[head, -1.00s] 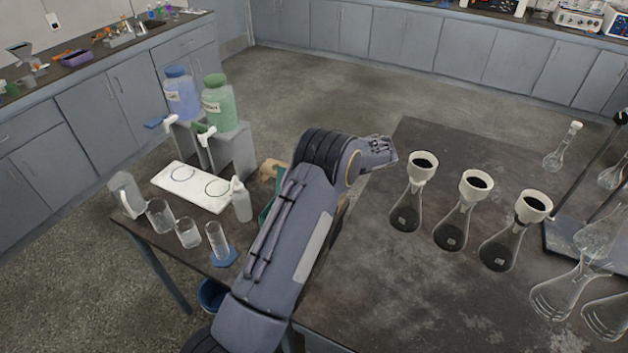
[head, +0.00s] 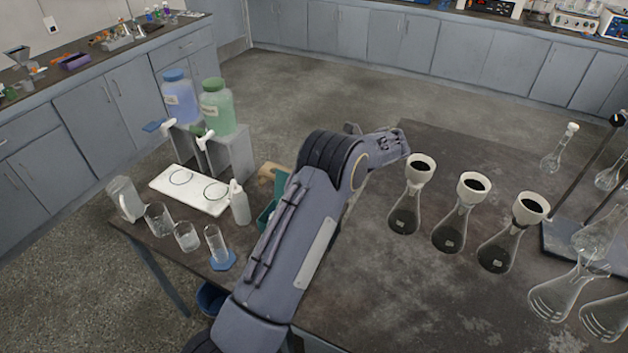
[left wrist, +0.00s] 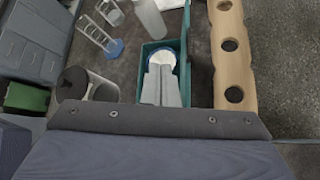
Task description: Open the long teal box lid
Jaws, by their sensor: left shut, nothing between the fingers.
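The teal box (head: 266,214) shows in the head view only as a narrow strip, mostly hidden behind my left arm. In the left wrist view the long teal box (left wrist: 187,28) has raised teal walls and a dark inside. A round white piece with a blue rim (left wrist: 160,58) is seen within its outline, just beyond my fingertips. My left gripper (left wrist: 162,70) is shut and empty, in front of the box in that view. My left gripper's fingers are hidden in the head view. My right gripper is not in view.
A wooden rack with holes (left wrist: 230,45) stands right beside the box. A squeeze bottle (head: 240,203) and several glass beakers (head: 186,236) stand left of it. Flasks with funnels (head: 459,212) stand to the right. The table's middle front (head: 370,300) is clear.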

